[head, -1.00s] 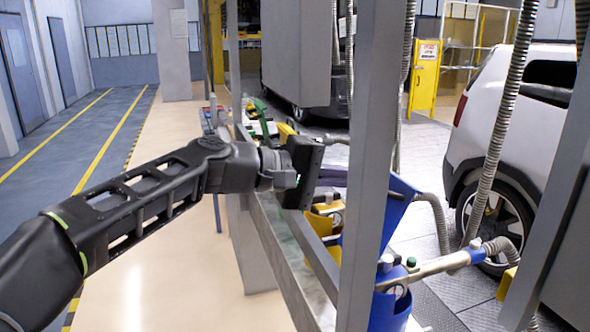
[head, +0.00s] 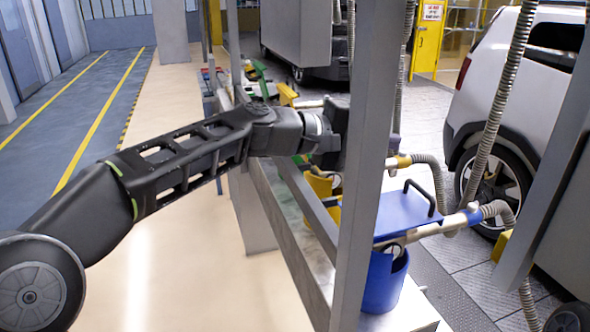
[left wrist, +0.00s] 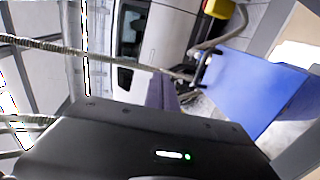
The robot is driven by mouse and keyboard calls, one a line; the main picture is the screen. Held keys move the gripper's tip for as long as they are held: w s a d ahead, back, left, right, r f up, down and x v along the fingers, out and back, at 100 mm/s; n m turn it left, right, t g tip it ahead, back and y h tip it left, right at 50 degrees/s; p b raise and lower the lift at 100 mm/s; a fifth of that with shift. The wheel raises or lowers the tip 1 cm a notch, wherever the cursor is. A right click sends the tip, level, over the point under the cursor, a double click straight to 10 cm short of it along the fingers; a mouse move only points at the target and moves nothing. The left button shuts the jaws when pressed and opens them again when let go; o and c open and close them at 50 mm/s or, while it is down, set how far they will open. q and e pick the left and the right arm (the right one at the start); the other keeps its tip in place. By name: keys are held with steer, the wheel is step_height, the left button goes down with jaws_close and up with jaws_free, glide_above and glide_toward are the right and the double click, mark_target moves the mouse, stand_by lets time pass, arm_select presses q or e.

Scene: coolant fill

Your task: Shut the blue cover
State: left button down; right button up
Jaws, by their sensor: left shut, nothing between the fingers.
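The blue cover (head: 408,212) lies close to level over the blue container (head: 385,285), with a black handle (head: 425,196) on its top. Its left part is hidden behind the grey post. A small gap shows between the cover's near edge and the container's rim; I cannot tell whether it is fully closed. My left gripper (head: 335,135) is shut and empty, above and to the left of the cover, partly hidden by the post. In the left wrist view the blue cover (left wrist: 250,85) is at the right, apart from the black gripper body (left wrist: 150,145). My right gripper is not in view.
The grey upright post (head: 366,150) stands between me and the cover. A ribbed hose with a pale nozzle (head: 440,228) runs beside the cover. Yellow containers (head: 320,186) stand at its left. A white car (head: 510,100) is behind. The floor at left is clear.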

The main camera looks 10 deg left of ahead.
arm_select(q)
step_height(320, 180, up, 14)
steer(key=s+a+p, duration=0.1)
steer(key=a+p, duration=0.1)
steer(key=p, duration=0.2)
steer(key=shift+s+a+f, duration=0.15)
steer(key=shift+s, duration=0.1)
